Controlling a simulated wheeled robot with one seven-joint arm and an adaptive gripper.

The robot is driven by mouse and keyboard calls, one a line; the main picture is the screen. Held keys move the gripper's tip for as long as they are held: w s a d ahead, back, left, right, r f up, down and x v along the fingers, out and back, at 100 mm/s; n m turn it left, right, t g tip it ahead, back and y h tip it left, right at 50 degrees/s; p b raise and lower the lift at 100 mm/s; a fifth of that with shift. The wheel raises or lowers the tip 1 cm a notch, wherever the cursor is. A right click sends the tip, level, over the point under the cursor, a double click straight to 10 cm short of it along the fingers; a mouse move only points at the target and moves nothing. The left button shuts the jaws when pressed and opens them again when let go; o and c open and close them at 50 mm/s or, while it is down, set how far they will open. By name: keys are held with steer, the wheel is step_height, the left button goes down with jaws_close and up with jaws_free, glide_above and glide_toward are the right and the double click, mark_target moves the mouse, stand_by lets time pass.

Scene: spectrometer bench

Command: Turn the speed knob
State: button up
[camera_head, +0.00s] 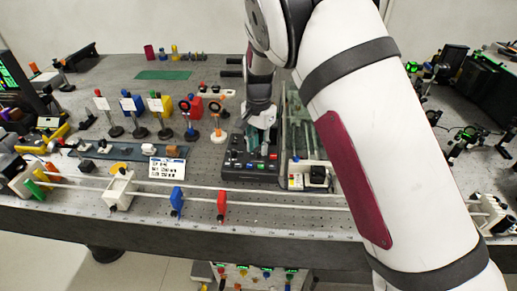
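A dark control box (249,171) stands near the middle of the bench, with small coloured buttons or knobs along its front. Which of them is the speed knob is too small to tell. My gripper (263,118) points down over the back part of this box, and the arm comes in from the right and above. The fingertips are small and partly merge with the grey parts behind the box, so I cannot tell whether they are open, shut or touching anything.
White rails with a blue clamp (177,201) and a red clamp (222,206) run along the front.

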mark_target(258, 153)
step_height(258, 153, up, 10)
stand_by(0.3)
steer(key=s+d+r+n+t+y, duration=0.2)
steer(key=s+d+r+n, duration=0.1)
steer(key=s+d+r, duration=1.1)
steer(key=s+d+n+t+h, duration=0.1)
steer(key=s+d, duration=0.3)
steer(key=s, duration=0.5)
steer(key=s+d+n+t+h, duration=0.1)
steer(key=s+d+n+t, duration=0.1)
steer(key=s, duration=0.7)
steer(key=shift+d+r+n, duration=0.15)
steer(key=shift+d+n, duration=0.35)
steer(key=shift+d, duration=0.5)
